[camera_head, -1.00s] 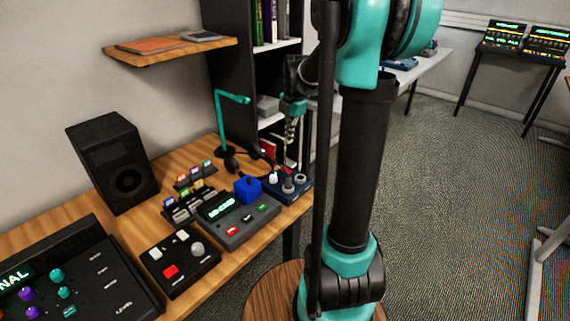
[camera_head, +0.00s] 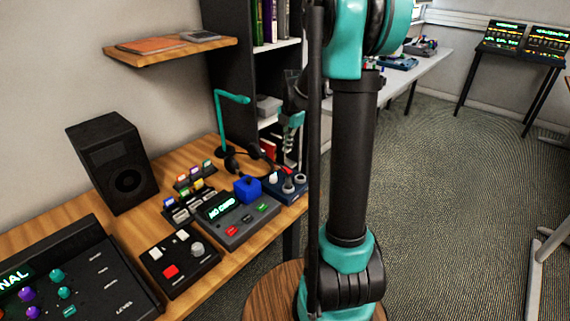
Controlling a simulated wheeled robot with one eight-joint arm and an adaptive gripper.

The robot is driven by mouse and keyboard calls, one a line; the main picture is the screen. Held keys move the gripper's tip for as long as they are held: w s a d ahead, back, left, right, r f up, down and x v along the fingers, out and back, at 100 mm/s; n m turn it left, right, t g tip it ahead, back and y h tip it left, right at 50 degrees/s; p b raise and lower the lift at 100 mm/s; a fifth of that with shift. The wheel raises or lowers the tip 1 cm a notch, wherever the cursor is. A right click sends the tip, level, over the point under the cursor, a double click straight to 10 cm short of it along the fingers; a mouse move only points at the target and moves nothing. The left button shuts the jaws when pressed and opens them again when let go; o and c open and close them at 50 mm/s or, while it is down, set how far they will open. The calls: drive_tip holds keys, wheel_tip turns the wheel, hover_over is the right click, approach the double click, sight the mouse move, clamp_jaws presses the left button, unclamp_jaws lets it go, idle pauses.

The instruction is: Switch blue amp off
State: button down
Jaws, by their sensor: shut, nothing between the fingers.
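A dark blue box (camera_head: 272,190) with light knobs, which looks like the blue amp, sits at the right end of the wooden desk. Its switch is too small to make out. My gripper (camera_head: 287,148) is shut and empty. It points down and appears above and behind the blue box, apart from it. My arm's dark links hide part of the area right of the gripper.
A black headset (camera_head: 252,160) and a teal lamp (camera_head: 221,120) are close by. A black speaker (camera_head: 112,165) and a button box (camera_head: 180,261) are further left. Bookshelves stand behind.

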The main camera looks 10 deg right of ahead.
sight(284, 169)
drive_tip(key=f, duration=0.8)
drive_tip(key=shift+w+a+f, duration=0.2)
drive_tip(key=shift+w+a, duration=0.15)
drive_tip(key=shift+w, duration=0.05)
drive_tip(key=shift+w+f, duration=0.1)
drive_tip(key=shift+f, duration=0.2)
drive_tip(key=shift+s+d+r, duration=0.15)
drive_tip(key=shift+s+d, duration=0.25)
drive_tip(key=shift+s, duration=0.25)
